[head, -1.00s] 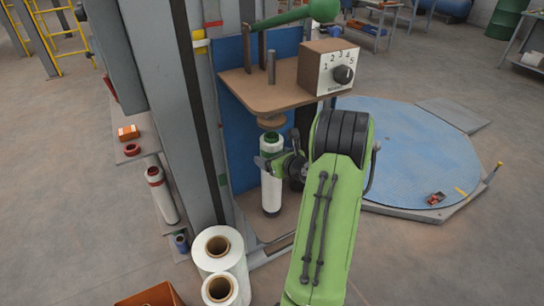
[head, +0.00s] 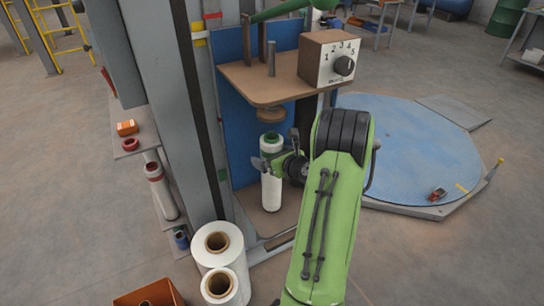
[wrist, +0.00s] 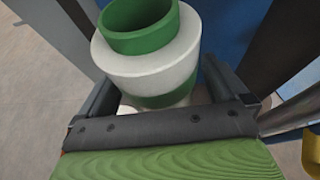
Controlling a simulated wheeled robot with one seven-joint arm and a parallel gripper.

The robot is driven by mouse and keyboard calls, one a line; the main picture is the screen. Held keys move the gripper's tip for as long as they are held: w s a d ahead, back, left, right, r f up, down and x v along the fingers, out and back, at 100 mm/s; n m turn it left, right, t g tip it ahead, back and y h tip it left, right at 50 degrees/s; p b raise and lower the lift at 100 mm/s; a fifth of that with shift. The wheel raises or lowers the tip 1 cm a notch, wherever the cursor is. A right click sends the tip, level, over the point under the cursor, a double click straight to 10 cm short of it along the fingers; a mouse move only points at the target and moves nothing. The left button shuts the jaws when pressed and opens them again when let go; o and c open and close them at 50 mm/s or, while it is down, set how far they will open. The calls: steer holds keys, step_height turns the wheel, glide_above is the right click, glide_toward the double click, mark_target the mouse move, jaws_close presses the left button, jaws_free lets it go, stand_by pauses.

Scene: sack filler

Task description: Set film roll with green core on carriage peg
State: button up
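The film roll with green core (head: 271,190) stands upright, white with a green open core end on top, under the brown upper plate (head: 262,88) of the wrapper carriage. My gripper (head: 271,167) has its fingers on both sides of the roll's upper part and is shut on it. In the wrist view, the green core (wrist: 140,22) rises between the fingers, with a white collar and a green band below it. A round brown disc (head: 271,115) hangs above the core with a gap. The carriage peg is not clearly visible; the roll's lower end hides what lies under it.
A grey mast (head: 180,110) stands close on the left, with a blue panel (head: 232,120) behind the roll. A dial box (head: 330,60) sits on the plate. Large white rolls (head: 205,262) stand in front left. The blue turntable (head: 410,150) is at right.

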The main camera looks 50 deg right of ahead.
steer(key=shift+f, duration=0.1)
steer(key=p+v, duration=0.2)
steer(key=v, duration=1.3)
steer(key=shift+s+r+p, duration=0.25)
steer(key=shift+s+p, duration=0.1)
steer(key=shift+p, duration=0.05)
steer(key=shift+a, duration=0.1)
